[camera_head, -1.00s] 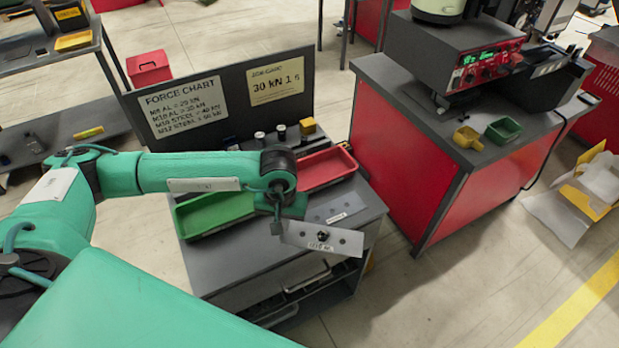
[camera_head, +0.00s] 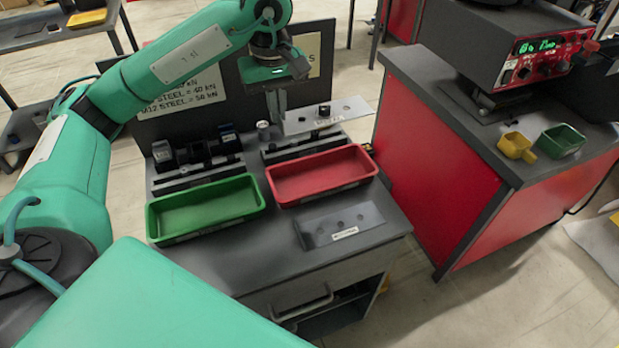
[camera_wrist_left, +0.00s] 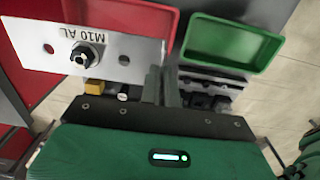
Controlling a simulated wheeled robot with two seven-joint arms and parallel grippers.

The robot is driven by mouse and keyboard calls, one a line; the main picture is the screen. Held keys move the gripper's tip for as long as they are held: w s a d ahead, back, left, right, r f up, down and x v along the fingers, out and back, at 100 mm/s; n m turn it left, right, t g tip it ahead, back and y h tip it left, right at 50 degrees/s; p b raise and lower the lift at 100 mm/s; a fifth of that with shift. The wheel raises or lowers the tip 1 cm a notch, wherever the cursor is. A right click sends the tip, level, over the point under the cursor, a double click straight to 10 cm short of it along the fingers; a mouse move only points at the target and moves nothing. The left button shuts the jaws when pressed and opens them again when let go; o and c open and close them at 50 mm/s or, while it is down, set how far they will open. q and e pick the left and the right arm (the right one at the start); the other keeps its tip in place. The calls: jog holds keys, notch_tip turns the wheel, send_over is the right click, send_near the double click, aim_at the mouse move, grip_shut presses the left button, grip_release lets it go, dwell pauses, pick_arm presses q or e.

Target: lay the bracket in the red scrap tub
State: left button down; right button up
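The bracket (camera_head: 340,113), a flat light-grey plate with holes and a dark nut, is gripped at its left end by my left gripper (camera_head: 277,105). It is held in the air, roughly level, and appears beyond the red tub in the head view. In the left wrist view the bracket (camera_wrist_left: 98,52) reads "M10 AL" and sticks out to the left of the fingers (camera_wrist_left: 163,85). The red scrap tub (camera_head: 322,192) is empty on the cart. It also shows in the wrist view (camera_wrist_left: 150,18), partly hidden by the bracket. My right gripper is not in view.
An empty green tub (camera_head: 205,232) stands left of the red one. A dark-grey plate with holes (camera_head: 320,230) lies on the cart's front. Dark fixtures (camera_head: 195,155) stand behind the tubs. A red bench (camera_head: 440,150) with small yellow and green bins is at right.

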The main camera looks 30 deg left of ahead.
pick_arm(q)
notch_tip(320, 180, down, 19)
jog(key=shift+s+p, duration=0.1)
jog(key=shift+p, duration=0.55)
jog(key=shift+f, duration=0.2)
jog(key=shift+f+b, duration=0.1)
jog(key=shift+b, duration=0.25)
jog(key=shift+f+b, duration=0.3)
jog(key=shift+b, duration=0.05)
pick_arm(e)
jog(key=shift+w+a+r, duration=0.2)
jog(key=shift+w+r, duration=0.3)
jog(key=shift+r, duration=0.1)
